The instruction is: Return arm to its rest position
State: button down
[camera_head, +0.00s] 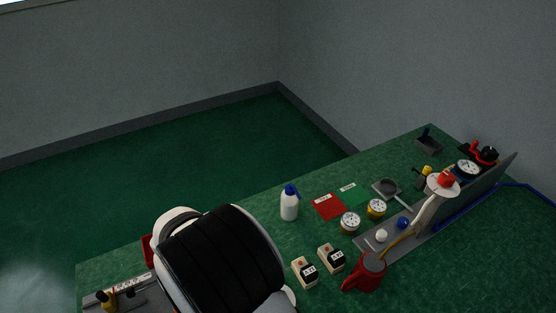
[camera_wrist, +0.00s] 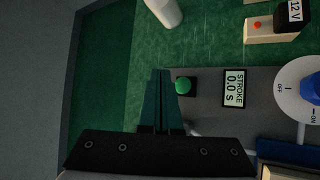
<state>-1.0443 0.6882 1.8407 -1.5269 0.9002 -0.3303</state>
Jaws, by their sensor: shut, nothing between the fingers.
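My gripper (camera_wrist: 161,75) shows in the wrist view, its two dark fingers together with nothing between them. Its tips lie just left of a green button (camera_wrist: 184,86) in the picture; I cannot tell the height between them. In the head view my black and white arm fills the lower left and my gripper is hidden.
Open floor (camera_head: 90,200) lies beyond the bench.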

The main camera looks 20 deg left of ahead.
jog(key=s+d+r+m+g+h, duration=0.1)
jog(key=d+r+m+g, duration=0.15)
jog(key=d+m, duration=0.4)
jog(key=s+d+r+m+g+h, duration=0.1)
jog(key=s+d+r+m, duration=0.2)
jog(key=d, duration=0.7)
jog(key=d+r+m+g+h, duration=0.2)
jog(key=d+r+m, duration=0.25)
jog(key=d, duration=0.35)
jog(key=s+d+m+g+y, duration=0.2)
jog(key=s+m+y, duration=0.1)
jog(key=s+m, duration=0.5)
jog(key=s+d+r+m+g+y, duration=0.1)
jog(key=s+m+y, duration=0.3)
jog(key=s+m, duration=0.4)
jog(key=s+d, duration=0.1)
jog(key=s, duration=0.2)
jog(key=shift+r+m+g, duration=0.2)
jog(key=shift+m+g, duration=0.1)
jog(key=shift+g, duration=0.05)
jog(key=c, duration=1.5)
grip_release()
jog(key=shift+c, duration=0.2)
